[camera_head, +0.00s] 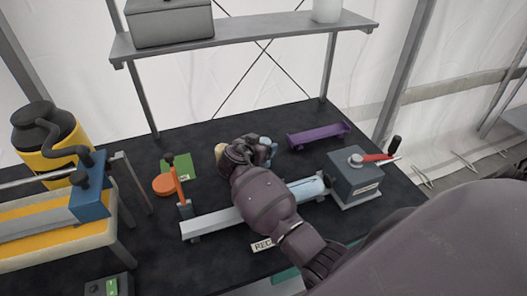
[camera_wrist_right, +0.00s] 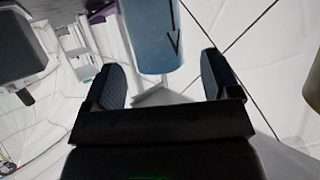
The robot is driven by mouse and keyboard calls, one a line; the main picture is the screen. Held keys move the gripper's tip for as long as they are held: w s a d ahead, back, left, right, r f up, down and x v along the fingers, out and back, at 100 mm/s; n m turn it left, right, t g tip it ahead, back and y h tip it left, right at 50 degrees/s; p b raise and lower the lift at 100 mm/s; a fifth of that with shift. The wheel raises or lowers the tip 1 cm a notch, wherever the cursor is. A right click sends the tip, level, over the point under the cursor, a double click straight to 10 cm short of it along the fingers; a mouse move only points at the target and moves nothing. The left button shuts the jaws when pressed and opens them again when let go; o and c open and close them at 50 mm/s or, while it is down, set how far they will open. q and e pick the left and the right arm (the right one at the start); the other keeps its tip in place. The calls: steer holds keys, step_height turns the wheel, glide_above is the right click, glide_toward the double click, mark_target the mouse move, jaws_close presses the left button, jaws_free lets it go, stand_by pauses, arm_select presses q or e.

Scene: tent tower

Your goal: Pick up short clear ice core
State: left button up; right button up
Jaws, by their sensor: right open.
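A pale blue cylinder (camera_wrist_right: 152,35) with a dark arrow-like mark shows between my right gripper's fingers in the right wrist view. My right gripper (camera_wrist_right: 165,80) is open, and the cylinder shows with gaps to both fingers. In the head view my right gripper (camera_head: 258,150) is over the middle of the dark table, with a small bluish piece at its fingers. Another pale blue core (camera_head: 306,188) lies along the grey rail, partly behind my right arm. I cannot tell which is the short clear one. My left gripper is not in view.
A grey box (camera_head: 356,182) with a red handle stands at the rail's right end. A purple tray (camera_head: 318,136) lies behind it. A tan piece (camera_head: 220,153) is just left of my right gripper. An orange upright (camera_head: 178,186) and green card (camera_head: 180,166) are further left. A shelf (camera_head: 240,33) spans the back.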

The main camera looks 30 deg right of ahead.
steer(key=shift+x, duration=0.95)
steer(key=c, duration=1.1)
